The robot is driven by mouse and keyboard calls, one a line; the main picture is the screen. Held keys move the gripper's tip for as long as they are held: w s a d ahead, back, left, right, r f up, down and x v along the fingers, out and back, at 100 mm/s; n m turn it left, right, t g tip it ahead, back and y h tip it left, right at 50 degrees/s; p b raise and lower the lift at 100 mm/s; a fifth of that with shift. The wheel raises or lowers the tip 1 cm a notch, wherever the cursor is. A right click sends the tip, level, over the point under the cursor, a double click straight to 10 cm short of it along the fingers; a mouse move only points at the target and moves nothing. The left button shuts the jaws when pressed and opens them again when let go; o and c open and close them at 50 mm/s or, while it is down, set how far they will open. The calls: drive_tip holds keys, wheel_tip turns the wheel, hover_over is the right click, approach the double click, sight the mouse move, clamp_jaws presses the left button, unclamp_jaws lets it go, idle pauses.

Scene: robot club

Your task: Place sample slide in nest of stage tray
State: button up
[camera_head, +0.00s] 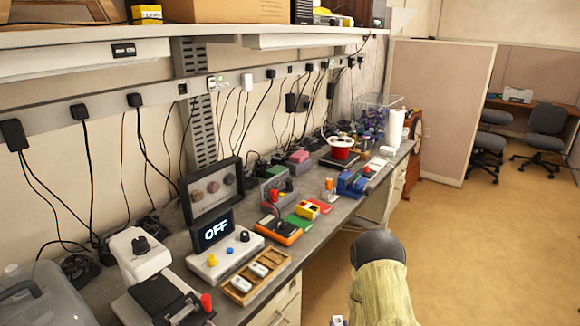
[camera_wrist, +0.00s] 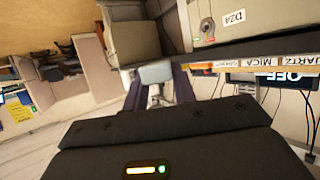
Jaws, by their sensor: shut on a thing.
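My gripper (camera_wrist: 158,97) is shut on a pale grey block, which I take for the sample slide (camera_wrist: 155,73), held between its two dark fingers in the wrist view. The gripper is out in front of the bench, beside the drawer fronts. In the head view the gripper itself does not show clearly. The white microscope (camera_head: 138,254) stands at the bench's near left. Its black stage tray (camera_head: 158,296) sticks out at the front, with a red knob (camera_head: 206,302) at its right. The nest cannot be made out.
A wooden rack (camera_head: 236,296) with two white slides lies right of the microscope; its labelled edge shows in the wrist view (camera_wrist: 206,67). Behind it stands a control box (camera_head: 212,264) reading OFF. Tools crowd the bench further right. The floor (camera_head: 480,260) is clear.

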drive_tip(key=s+f, duration=0.4)
drive_tip(key=f, duration=0.1)
drive_tip(key=shift+s+f, duration=0.15)
drive_tip(key=shift+f, duration=0.1)
